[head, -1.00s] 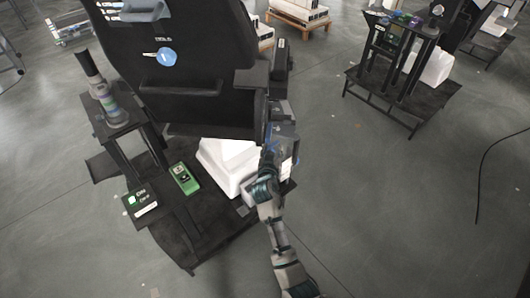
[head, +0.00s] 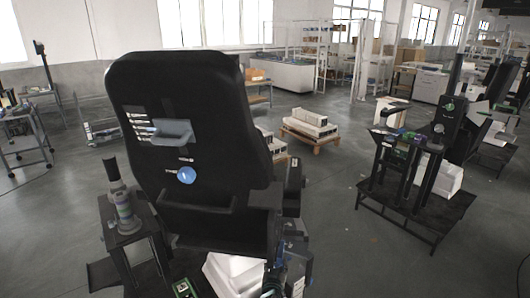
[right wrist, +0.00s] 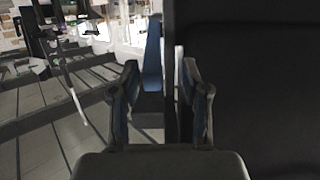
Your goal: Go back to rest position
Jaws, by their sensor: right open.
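My right gripper (right wrist: 158,75) is open in the right wrist view, one finger on each side. Between and beyond the fingertips is a narrow blue part (right wrist: 153,55); I see no grip on it. A large black panel (right wrist: 255,75) fills the right of that view, close to the right finger. In the head view, a little of my right arm shows at the bottom, beside the black high-backed seat-like unit (head: 195,100); the fingers cannot be made out there. My left gripper is not in view.
A dark wheeled-looking stand (head: 420,205) is at right. A pallet with white boxes (head: 312,124) stands behind. Grey floor (head: 345,235) is clear between unit and stand.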

